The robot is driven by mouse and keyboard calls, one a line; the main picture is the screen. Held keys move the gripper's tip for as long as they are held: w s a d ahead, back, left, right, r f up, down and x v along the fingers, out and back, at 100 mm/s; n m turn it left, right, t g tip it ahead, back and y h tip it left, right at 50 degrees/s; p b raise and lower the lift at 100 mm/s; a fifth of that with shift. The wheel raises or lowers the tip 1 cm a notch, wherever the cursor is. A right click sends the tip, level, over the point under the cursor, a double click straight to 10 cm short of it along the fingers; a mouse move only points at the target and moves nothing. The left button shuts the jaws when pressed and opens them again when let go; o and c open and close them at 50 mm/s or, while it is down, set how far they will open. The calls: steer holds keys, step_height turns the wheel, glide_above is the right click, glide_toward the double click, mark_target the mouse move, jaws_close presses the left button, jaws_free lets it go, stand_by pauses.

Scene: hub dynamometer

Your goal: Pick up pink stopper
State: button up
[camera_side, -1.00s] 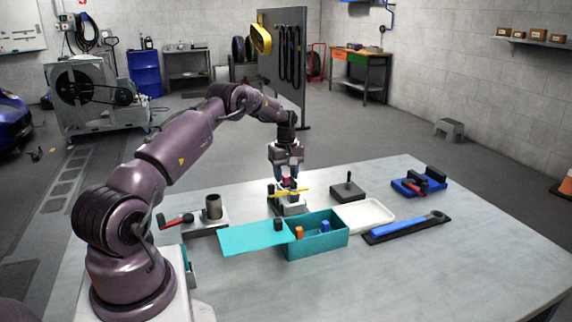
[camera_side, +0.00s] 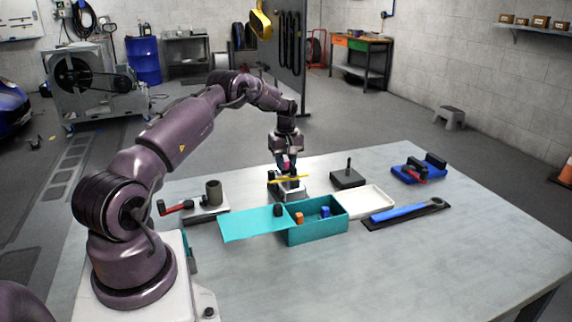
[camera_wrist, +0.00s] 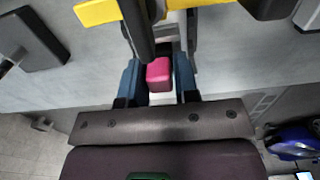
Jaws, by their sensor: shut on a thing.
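The pink stopper (camera_wrist: 158,75) is a small block with rounded edges, seen in the wrist view between the two blue fingers of my gripper (camera_wrist: 158,64). The fingers are shut on it. In the side view my gripper (camera_side: 286,162) points down over the small grey stand with the yellow bar (camera_side: 291,179), and only a bit of pink shows between its fingers. The stopper's lower end is hidden, and I cannot tell if it is fully clear of the stand.
A teal box (camera_side: 318,232) holding orange and blue pieces stands in front, with a teal panel (camera_side: 250,224) on its left bearing a black piece. The front table is clear.

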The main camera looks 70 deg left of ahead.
mark_target(286, 160)
steer(key=shift+r, duration=3.75)
